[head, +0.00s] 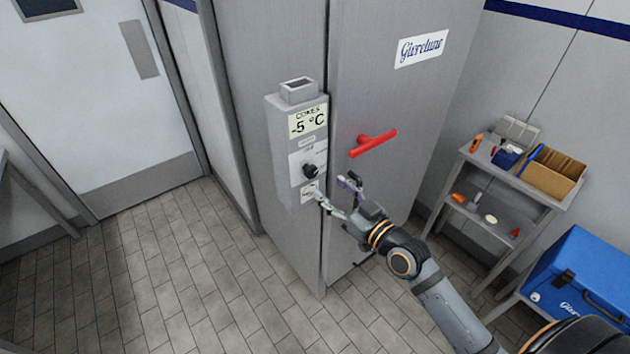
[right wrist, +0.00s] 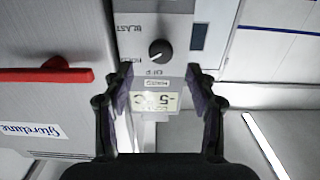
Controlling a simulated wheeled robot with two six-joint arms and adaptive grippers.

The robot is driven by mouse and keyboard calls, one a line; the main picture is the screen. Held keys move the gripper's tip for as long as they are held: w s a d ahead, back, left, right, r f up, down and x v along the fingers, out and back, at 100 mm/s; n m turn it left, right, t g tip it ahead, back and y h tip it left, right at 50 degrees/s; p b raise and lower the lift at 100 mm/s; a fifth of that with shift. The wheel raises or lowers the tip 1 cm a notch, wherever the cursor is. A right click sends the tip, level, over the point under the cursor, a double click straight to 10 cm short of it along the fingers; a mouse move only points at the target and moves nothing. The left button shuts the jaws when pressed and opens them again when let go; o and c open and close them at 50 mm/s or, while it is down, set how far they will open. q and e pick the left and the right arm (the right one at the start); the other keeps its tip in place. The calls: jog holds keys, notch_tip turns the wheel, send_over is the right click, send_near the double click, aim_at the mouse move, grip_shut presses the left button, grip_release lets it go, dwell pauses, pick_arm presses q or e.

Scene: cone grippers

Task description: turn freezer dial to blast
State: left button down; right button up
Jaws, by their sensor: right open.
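The freezer dial is a black round knob (head: 310,170) on the light front plate of a grey control box (head: 283,150) on the freezer's front. In the right wrist view, upside down, the dial (right wrist: 160,52) has the printed word BLAST and other labels around it. A small pale mark shows on the knob, but I cannot tell surely which label it points at. My right gripper (head: 336,190) is open and empty, in front of the box and just below right of the dial. In the right wrist view its fingers (right wrist: 158,84) are spread, apart from the knob. My left gripper is out of view.
A red door handle (head: 373,143) sticks out of the freezer door right of the box. A temperature sign (head: 308,120) reads -5 °C above the dial. A grey shelf (head: 500,188) with small items and a blue cooler (head: 580,275) stand at right. Tiled floor at left is clear.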

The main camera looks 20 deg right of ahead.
aim_at(313, 175)
jog(key=x, duration=0.7)
jog(key=shift+p, duration=0.35)
jog(key=shift+s, duration=0.1)
jog(key=c, duration=1.1)
jog(key=shift+c, duration=0.2)
jog(key=shift+m, duration=0.3)
jog(key=m, duration=0.5)
jog(key=shift+a+p, duration=0.1)
jog(key=shift+p, duration=0.3)
jog(key=m+p, duration=0.1)
jog(key=m, duration=0.5)
jog(key=shift+f+m, duration=0.1)
jog(key=shift+m, duration=0.2)
